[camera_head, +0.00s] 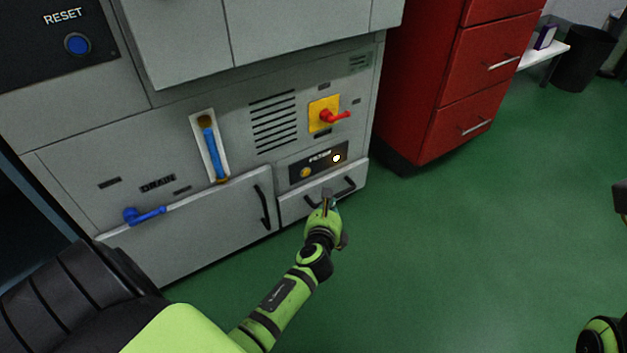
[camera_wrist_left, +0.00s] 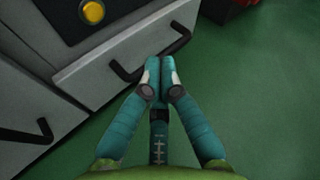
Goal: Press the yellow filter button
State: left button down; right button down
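The yellow filter button (camera_head: 306,172) sits at the left of a dark panel labelled FILTER (camera_head: 320,163) low on the grey cabinet. It also shows at the top left of the left wrist view (camera_wrist_left: 93,12). My left gripper (camera_head: 328,194) is below and right of the button, in front of the drawer under the panel, and apart from the button. In the left wrist view its two teal fingers (camera_wrist_left: 158,76) are together with nothing visible between them. My right gripper is not clearly visible; only parts of mine show at the right edge.
A white lamp (camera_head: 336,158) is on the panel's right. Black handles (camera_head: 343,187) stick out below the panel. A red rotary switch (camera_head: 335,116) on a yellow plate sits above. A blue drain lever (camera_head: 143,215) is left. A red drawer cabinet (camera_head: 470,85) stands right; green floor is clear.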

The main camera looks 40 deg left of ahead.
aim_at(306, 173)
dwell(0.3)
pick_arm(q)
jog(key=shift+w+a, duration=0.55)
jog(key=shift+a, duration=0.8)
jog(key=shift+w+a, duration=0.6)
jog(key=shift+a, duration=0.75)
jog(key=shift+w+a, duration=0.55)
jog(key=shift+a, duration=0.8)
jog(key=shift+w+a, duration=0.15)
jog(key=shift+a, duration=0.25)
jog(key=shift+a, duration=0.1)
